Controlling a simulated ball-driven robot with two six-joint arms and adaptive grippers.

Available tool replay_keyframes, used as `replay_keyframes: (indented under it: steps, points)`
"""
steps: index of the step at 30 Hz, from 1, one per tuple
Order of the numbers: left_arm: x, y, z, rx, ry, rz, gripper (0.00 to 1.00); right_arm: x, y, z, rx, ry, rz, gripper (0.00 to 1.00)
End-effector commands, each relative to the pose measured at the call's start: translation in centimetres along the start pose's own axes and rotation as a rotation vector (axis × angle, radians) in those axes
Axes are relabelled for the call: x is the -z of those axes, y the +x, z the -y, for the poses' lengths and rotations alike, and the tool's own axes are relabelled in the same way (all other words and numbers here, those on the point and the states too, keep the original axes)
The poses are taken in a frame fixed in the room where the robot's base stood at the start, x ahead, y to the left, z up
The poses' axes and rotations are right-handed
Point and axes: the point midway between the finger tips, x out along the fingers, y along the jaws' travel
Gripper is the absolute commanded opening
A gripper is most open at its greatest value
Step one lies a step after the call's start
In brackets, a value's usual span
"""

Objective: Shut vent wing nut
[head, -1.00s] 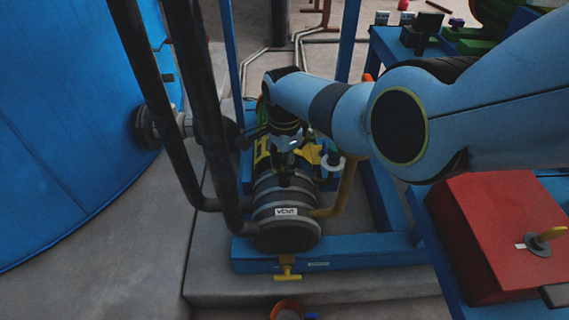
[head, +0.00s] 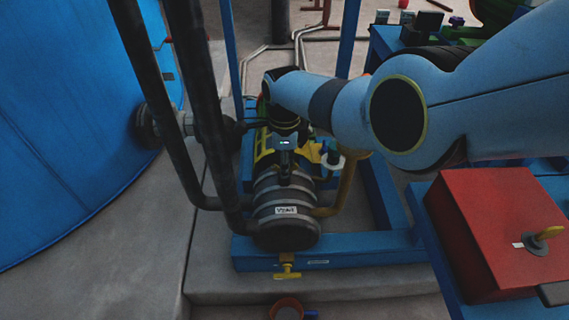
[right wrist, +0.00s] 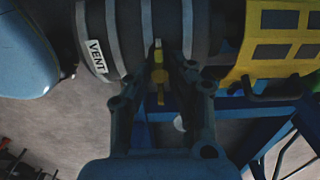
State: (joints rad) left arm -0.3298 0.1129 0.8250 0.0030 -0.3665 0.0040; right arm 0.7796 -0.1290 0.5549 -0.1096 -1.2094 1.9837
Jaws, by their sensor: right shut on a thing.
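The grey ribbed cylinder (head: 290,205) lies on its side in the blue frame and carries a white VENT label (head: 286,211). The label also shows in the right wrist view (right wrist: 97,57). My right gripper (head: 285,178) is low over the top of the cylinder, fingers pointing down. In the right wrist view my right gripper (right wrist: 165,68) is shut on the yellow wing nut (right wrist: 159,77), which shows between the two dark fingers beside the cylinder's ribs. In the head view the gripper hides the wing nut. My left gripper is out of view.
Black pipes (head: 205,130) rise close left of the cylinder, near a large blue tank (head: 70,120). A yellow-handled valve (head: 287,268) sits below the cylinder's front end. A red box (head: 495,225) stands on a blue bench at right. A curved yellow pipe (head: 345,190) runs right of the cylinder.

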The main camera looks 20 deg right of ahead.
Motion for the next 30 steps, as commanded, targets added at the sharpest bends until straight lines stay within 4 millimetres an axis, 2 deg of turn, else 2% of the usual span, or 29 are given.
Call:
replay_keyframes:
  steps: [8, 9, 14, 24, 30]
  points:
    - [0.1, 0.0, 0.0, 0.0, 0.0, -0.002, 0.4, 0.1, 0.0, 0.1, 0.001, 0.001, -0.001, 0.0]
    - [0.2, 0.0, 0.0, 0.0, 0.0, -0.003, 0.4, 0.1, 0.0, 0.1, 0.001, 0.001, -0.001, 0.21]
    - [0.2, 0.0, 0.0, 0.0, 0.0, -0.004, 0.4, 0.1, 0.0, 0.0, 0.001, 0.0, -0.001, 0.42]
    - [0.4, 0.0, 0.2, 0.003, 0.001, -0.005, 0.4, 0.0, -0.2, 0.0, 0.001, -0.001, 0.0, 0.42]
    - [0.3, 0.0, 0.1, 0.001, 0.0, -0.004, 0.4, -0.1, -2.0, 0.1, 0.003, -0.001, 0.001, 0.42]
